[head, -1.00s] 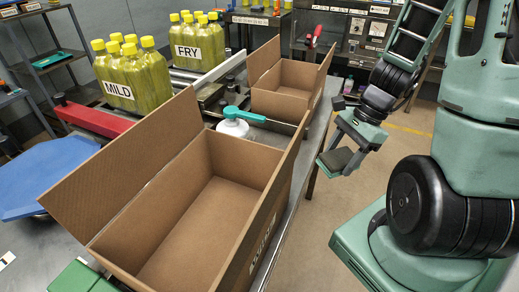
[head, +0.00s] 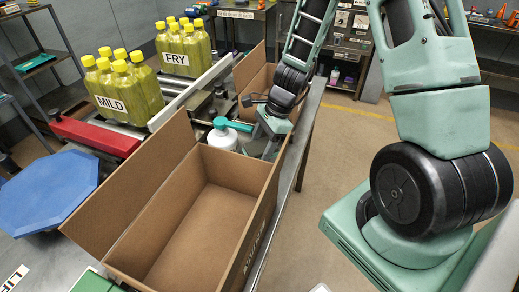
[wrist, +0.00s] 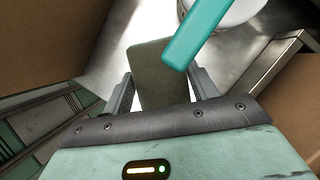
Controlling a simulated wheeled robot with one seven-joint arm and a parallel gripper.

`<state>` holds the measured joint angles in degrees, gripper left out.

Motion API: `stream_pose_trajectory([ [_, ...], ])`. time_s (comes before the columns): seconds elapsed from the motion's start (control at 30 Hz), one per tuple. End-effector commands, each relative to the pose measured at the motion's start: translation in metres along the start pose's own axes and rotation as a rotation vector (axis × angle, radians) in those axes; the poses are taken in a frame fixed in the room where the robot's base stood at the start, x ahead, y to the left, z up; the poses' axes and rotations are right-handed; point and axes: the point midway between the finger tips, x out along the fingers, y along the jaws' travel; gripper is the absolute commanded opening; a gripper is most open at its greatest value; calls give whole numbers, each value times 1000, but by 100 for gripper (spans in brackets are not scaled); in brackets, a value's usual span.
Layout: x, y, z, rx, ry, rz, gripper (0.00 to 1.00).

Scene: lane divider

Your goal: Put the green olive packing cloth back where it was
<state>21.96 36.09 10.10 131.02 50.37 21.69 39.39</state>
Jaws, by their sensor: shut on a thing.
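The olive green packing cloth (wrist: 160,72) is a flat, folded-looking piece between my gripper's two fingers in the wrist view. My gripper (head: 262,148) is shut on it. In the head view my gripper points down in the gap between the near and far cardboard boxes, just right of a white tub with a teal handle. The cloth is hidden there. In the wrist view the teal handle (wrist: 197,35) crosses close by the cloth's upper right corner; I cannot tell whether they touch. A grey metal surface shows beyond the cloth.
The near open box (head: 200,215) is empty. The far box (head: 250,75) is partly behind my arm. The white tub (head: 222,140) stands between them. Yellow bottle packs marked MILD (head: 125,92) and FRY (head: 184,46) stand behind. A blue octagonal plate (head: 50,190) is at left.

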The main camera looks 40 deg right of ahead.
Motion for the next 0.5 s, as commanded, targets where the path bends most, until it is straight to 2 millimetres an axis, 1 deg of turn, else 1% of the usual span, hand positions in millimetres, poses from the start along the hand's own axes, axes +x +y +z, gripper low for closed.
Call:
stream_pose_trajectory([
  [0.03, 1, -4, 6, -3, 0, 1, 34],
  [0.07, 4, -6, 6, -1, -1, 2, 34],
  [0.1, 13, -4, 0, 4, -2, 4, 34],
  [0.23, 29, -4, -7, 4, -2, 2, 34],
  [0.33, 34, -4, -8, 1, -2, 1, 34],
  [0.5, 34, -5, -9, -1, 0, 0, 34],
])
